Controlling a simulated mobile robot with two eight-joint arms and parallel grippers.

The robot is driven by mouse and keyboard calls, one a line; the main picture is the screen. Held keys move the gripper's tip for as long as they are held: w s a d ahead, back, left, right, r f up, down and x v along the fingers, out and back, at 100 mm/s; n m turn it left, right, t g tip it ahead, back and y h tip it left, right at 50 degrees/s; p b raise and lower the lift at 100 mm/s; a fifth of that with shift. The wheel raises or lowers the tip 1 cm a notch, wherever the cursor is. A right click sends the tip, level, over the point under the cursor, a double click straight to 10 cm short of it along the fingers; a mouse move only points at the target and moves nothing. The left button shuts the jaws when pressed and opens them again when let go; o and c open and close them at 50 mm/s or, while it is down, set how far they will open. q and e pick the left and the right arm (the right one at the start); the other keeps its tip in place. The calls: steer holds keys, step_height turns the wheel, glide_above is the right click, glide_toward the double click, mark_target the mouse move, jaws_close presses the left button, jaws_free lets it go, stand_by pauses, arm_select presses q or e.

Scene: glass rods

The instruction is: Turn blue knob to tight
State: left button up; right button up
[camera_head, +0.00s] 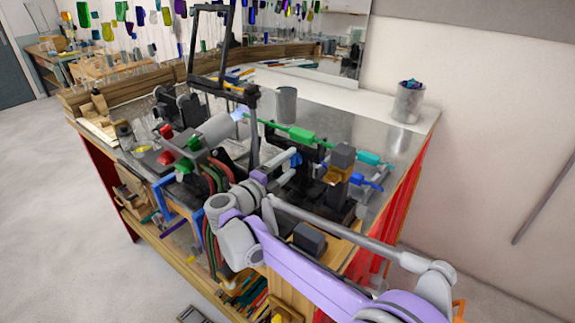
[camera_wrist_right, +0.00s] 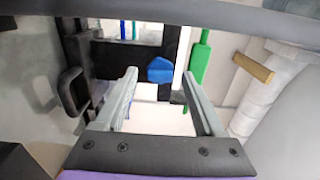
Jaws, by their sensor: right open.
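The blue knob (camera_wrist_right: 160,70) shows in the right wrist view as a small blue faceted shape on a dark frame. It appears ahead of and between the fingertips, with clear gaps to both sides. My right gripper (camera_wrist_right: 160,77) is open and empty, its two grey fingers on either side of the knob in that view. My left gripper is not in view.
A green bar (camera_wrist_right: 200,58) and a wooden-coloured peg (camera_wrist_right: 253,67) stand right of the knob. A dark handle (camera_wrist_right: 72,92) is at left. The metal-topped bench (camera_head: 400,140) is crowded with clamps; its back right, near a grey bin (camera_head: 408,102), is clearer.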

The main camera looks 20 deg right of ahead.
jaws_close()
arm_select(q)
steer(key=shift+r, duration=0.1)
arm_select(e)
steer(key=shift+m, duration=0.4)
steer(key=m, duration=0.4)
steer(key=shift+p, duration=0.3)
steer(key=m, duration=0.4)
steer(key=shift+m+p, duration=0.3)
steer(key=m, duration=0.4)
steer(key=shift+p, duration=0.4)
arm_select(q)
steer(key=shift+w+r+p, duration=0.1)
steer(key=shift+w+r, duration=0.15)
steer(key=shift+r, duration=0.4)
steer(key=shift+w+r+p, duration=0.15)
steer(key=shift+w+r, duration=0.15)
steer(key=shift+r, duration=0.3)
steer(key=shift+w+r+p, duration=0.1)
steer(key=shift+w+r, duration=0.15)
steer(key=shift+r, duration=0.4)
arm_select(e)
steer(key=shift+m, duration=2.2)
